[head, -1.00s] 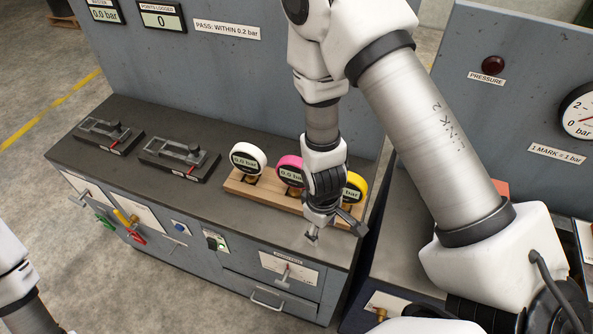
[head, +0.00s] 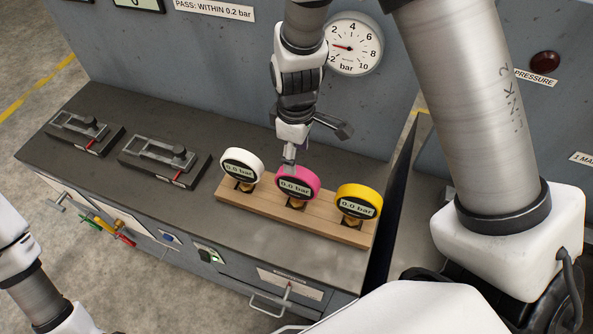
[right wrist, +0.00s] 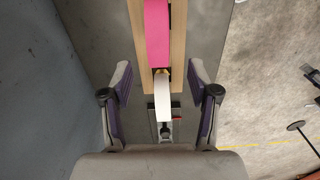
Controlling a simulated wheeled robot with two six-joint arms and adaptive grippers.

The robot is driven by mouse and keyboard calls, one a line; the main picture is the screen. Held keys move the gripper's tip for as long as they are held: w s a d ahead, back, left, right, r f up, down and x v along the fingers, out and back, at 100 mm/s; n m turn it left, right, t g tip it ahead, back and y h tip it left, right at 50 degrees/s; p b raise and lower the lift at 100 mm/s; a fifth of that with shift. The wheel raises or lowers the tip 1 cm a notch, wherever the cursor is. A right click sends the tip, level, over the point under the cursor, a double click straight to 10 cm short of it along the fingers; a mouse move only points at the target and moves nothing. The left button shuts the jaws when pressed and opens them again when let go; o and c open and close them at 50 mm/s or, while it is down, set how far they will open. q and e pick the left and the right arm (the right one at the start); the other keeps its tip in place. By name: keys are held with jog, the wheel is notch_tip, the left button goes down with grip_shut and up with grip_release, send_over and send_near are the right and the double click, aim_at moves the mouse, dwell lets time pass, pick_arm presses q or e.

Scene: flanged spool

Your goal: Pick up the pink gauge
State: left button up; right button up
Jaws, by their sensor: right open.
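The pink gauge (head: 297,184) stands upright in the middle of a wooden rack (head: 330,219), between a white gauge (head: 241,167) and a yellow gauge (head: 358,201). Its face reads 0.0 bar. My right gripper (head: 315,140) is open and empty, just above and behind the pink gauge, with one finger overlapping its top edge in the head view. In the right wrist view the pink gauge (right wrist: 158,35) lies beyond the open fingertips (right wrist: 160,80), and the white gauge (right wrist: 162,92) shows between the fingers. Part of my left arm shows at lower left; its gripper is out of view.
Two dark clamp fixtures (head: 84,132) (head: 165,161) sit on the bench top (head: 110,107) to the left. A grey panel with a round dial (head: 354,46) rises behind the rack.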

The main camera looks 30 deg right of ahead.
jog(key=b, duration=0.4)
send_over(297, 186)
notch_tip(297, 186, down, 4)
jog(key=shift+w+a+f, duration=0.1)
jog(key=shift+w, duration=0.05)
jog(key=shift+w+f+b, duration=0.3)
jog(key=shift+f+b, duration=0.3)
jog(key=shift+f, duration=0.2)
jog(key=shift+w+d+f, duration=0.15)
jog(key=shift+d+f, duration=0.1)
jog(key=shift+f, duration=0.05)
notch_tip(297, 186, down, 4)
jog(key=shift+d+r+p, duration=0.15)
jog(key=shift+p, duration=1.05)
notch_tip(297, 186, down, 3)
jog(key=shift+w+d+f, duration=0.1)
jog(key=shift+d, duration=0.05)
jog(key=shift+w+f, duration=0.1)
jog(key=shift+f, duration=0.05)
jog(key=shift+c, duration=1)
grip_shut()
